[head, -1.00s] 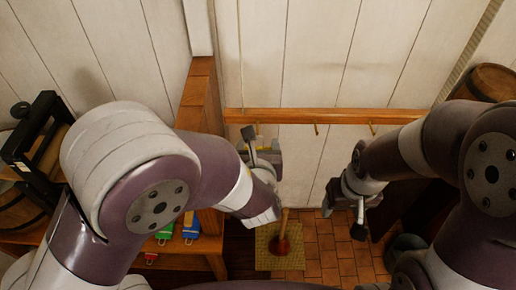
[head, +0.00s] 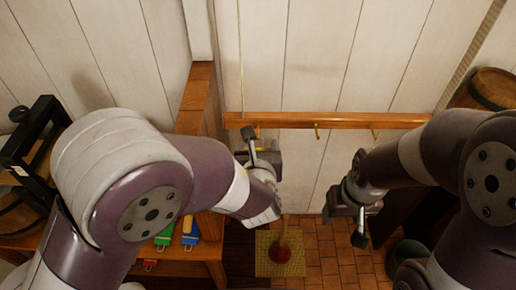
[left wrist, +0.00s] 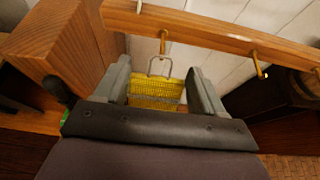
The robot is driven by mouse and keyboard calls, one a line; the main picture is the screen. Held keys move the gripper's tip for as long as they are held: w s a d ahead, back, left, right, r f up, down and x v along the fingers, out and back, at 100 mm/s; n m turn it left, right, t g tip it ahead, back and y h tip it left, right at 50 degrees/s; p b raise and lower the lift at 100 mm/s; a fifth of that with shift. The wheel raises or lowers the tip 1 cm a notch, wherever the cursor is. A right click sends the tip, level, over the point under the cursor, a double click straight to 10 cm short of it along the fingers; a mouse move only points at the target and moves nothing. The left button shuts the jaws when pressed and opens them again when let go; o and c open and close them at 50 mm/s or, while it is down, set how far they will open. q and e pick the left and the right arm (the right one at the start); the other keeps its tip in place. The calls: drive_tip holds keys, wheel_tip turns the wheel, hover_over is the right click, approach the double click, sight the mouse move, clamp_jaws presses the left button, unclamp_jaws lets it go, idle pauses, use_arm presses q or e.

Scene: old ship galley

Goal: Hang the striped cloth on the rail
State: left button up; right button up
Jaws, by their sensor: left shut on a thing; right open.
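The wooden rail (head: 330,120) runs along the white plank wall and carries several brass hooks. It also crosses the top of the left wrist view (left wrist: 215,32). My left gripper (left wrist: 158,88) is shut on a yellow cloth (left wrist: 155,84) with a grey stripe. A metal loop (left wrist: 160,65) stands up from the cloth, close below a hook (left wrist: 163,42); I cannot tell whether they touch. In the head view my left gripper (head: 262,150) is just below the rail's left end, and the cloth is mostly hidden. My right gripper (head: 344,222) is open and empty, below the rail.
A wooden partition (head: 203,95) stands left of the rail. Blue (head: 190,232), green (head: 166,236) and red (head: 150,264) items lie at a bench on the left. A barrel (head: 490,88) is at the right. A mat (head: 268,262) lies on the tiled floor.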

use_arm(q)
drive_tip(key=shift+w, duration=0.15)
drive_tip(key=shift+w+b, duration=0.45)
drive_tip(key=shift+w, duration=0.2)
drive_tip(key=shift+f, duration=0.15)
drive_tip(key=shift+w+f+b, duration=0.2)
drive_tip(key=shift+w+b, duration=0.05)
drive_tip(key=shift+b, duration=0.3)
idle(0.4)
drive_tip(key=shift+f+b, duration=0.2)
drive_tip(key=shift+b, duration=0.25)
drive_tip(key=o, duration=1.1)
